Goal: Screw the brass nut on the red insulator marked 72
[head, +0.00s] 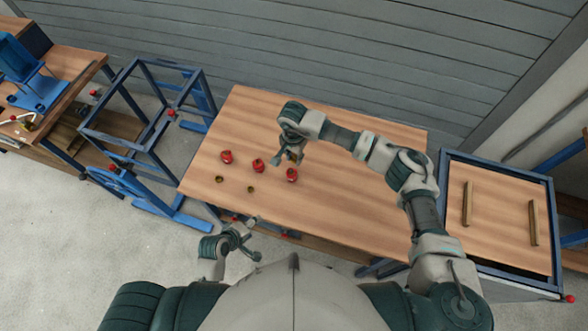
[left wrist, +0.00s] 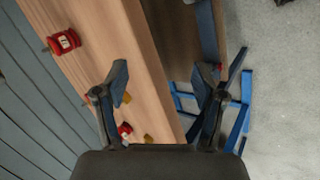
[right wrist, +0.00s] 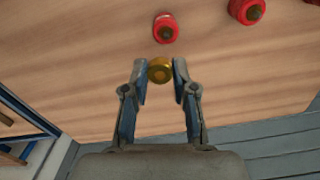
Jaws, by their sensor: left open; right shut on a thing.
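Three red insulators stand in a row on the wooden table: left (head: 226,157), middle (head: 258,165) and right (head: 292,174). The left wrist view shows one with a white number label (left wrist: 67,41), too small to read surely. My right gripper (head: 292,156) is shut on a brass nut (right wrist: 160,71), held between its fingertips. It is just behind the right insulator, which is close beyond the nut in the right wrist view (right wrist: 165,29), apart from it. Two more brass nuts (head: 219,179) (head: 250,189) lie in front of the row. My left gripper (head: 255,239) is open and empty before the table's front edge.
The wooden table (head: 350,205) is clear to the right of the row. A blue frame (head: 150,110) stands to its left. A blue-edged bench (head: 500,215) with two bars stands at the right. A grey slatted wall (head: 300,50) is behind.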

